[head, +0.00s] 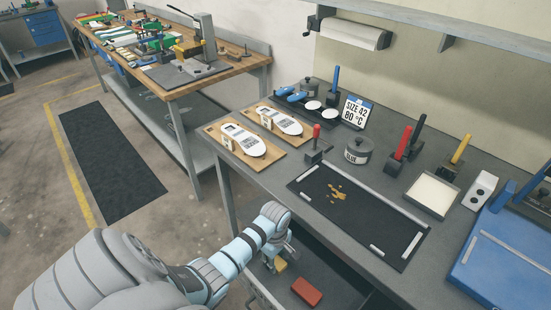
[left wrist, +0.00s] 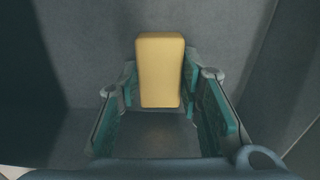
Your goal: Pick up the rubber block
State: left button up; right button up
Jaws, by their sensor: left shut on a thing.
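A yellow block (head: 280,266) is at my left gripper (head: 274,260), inside or just above the open drawer (head: 340,291) under the bench. In the left wrist view the yellow block (left wrist: 160,70) stands between the teal finger pads of the gripper (left wrist: 160,88), which is shut on it. How far its underside is from the drawer floor cannot be told. A red block (head: 307,291) lies on the drawer floor to the right of the gripper, apart from it. My right gripper is not in view.
Above the drawer, the bench (head: 270,185) holds a black mat (head: 345,235) with yellow scraps, a grey pot (head: 358,150) and two wooden boards with white insole shapes (head: 243,139). A blue board (head: 510,255) is at the right. The drawer floor around the red block is clear.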

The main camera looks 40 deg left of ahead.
pick_arm(q)
jog(key=shift+r, duration=0.1)
notch_tip(320, 180, up, 20)
jog(key=p, duration=0.7)
jog(key=o, duration=0.6)
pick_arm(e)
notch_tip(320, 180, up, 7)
pick_arm(q)
jog(key=c, duration=0.5)
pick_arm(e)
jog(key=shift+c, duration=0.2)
